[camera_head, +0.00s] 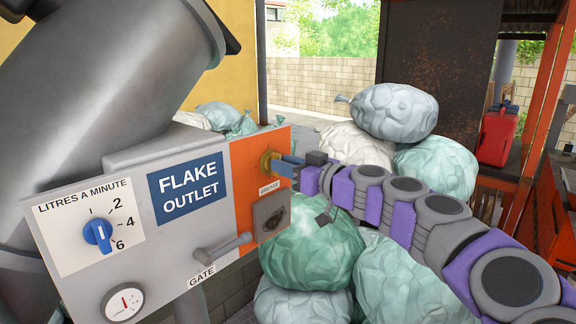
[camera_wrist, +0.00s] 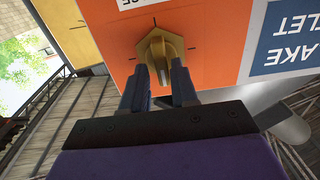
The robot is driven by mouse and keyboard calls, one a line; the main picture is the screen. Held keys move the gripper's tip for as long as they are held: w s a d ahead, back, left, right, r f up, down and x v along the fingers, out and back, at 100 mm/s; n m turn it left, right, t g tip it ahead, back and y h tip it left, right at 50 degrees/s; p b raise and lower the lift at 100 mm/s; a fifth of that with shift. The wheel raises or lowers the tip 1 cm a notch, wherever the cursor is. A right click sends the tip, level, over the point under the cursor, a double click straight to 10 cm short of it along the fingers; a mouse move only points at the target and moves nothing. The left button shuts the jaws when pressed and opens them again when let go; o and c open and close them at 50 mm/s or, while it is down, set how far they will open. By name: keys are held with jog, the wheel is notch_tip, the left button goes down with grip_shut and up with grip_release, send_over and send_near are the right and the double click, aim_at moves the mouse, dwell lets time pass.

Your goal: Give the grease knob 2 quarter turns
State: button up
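The grease knob (camera_head: 266,162) is a brass-yellow knob on the orange panel, above a small label in the head view. In the wrist view the knob (camera_wrist: 157,48) has a raised bar on a wider base, with dark tick marks around it. My gripper (camera_head: 284,167) reaches it from the right. In the wrist view the two blue fingers of my gripper (camera_wrist: 160,66) stand apart, one on each side of the bar's lower end. They look open, with a narrow gap showing; contact is not clear.
The grey flake outlet box (camera_head: 140,155) carries a blue dial (camera_head: 98,235), a gauge (camera_head: 123,302) and a gate lever (camera_head: 222,249). A dark socket plate (camera_head: 271,215) is below the knob. Stuffed sacks (camera_head: 310,250) crowd below and behind my arm. A red can (camera_head: 496,135) stands at right.

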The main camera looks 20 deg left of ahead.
jog(key=shift+a+f, duration=0.15)
jog(key=shift+a, duration=0.4)
grip_shut()
jog(key=shift+w, duration=0.1)
jog(key=shift+d+f+m+b, duration=0.1)
jog(key=shift+f+m+b, duration=0.2)
jog(key=shift+b, duration=0.8)
